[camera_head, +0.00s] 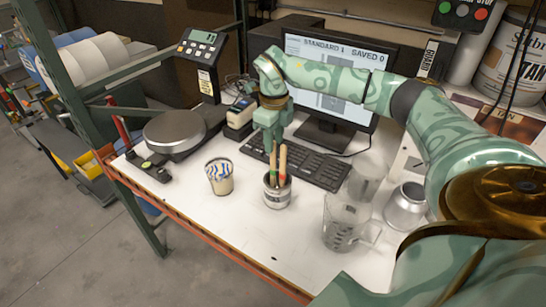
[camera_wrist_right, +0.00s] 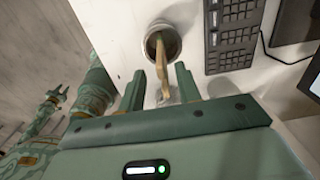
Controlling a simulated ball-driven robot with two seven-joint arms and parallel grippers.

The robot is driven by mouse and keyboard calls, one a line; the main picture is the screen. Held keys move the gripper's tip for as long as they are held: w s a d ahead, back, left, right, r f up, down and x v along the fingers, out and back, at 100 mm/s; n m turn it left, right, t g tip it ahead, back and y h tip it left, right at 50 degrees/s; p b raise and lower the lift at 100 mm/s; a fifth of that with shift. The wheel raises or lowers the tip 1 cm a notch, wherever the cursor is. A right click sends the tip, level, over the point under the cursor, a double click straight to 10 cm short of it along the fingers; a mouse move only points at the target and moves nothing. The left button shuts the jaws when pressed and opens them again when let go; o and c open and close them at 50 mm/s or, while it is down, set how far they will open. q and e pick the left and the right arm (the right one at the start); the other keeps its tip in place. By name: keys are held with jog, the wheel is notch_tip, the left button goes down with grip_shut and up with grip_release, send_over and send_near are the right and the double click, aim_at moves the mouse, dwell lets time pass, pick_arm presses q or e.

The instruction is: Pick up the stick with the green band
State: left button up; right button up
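Two upright wooden sticks (camera_head: 283,163) lean in a small metal can (camera_head: 277,194) on the white table. My right gripper (camera_head: 271,139) points down over the can, at the stick tops. In the right wrist view my right gripper (camera_wrist_right: 160,85) is open, with a stick (camera_wrist_right: 162,68) between its two fingers and the can (camera_wrist_right: 162,42) beyond. I cannot see contact.
A paper cup (camera_head: 219,178) stands left of the can, and a clear jug (camera_head: 345,224) to its right. A metal tin (camera_head: 405,207) is farther right. A keyboard (camera_head: 296,160) and monitor (camera_head: 328,85) lie behind. A round scale (camera_head: 174,132) is at the left. The front table is mostly clear.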

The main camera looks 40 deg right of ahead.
aim_at(273, 154)
jog(key=f, duration=0.6)
jog(key=shift+w+d, duration=0.1)
jog(key=shift+w, duration=0.15)
jog(key=shift+r, duration=0.1)
grip_shut()
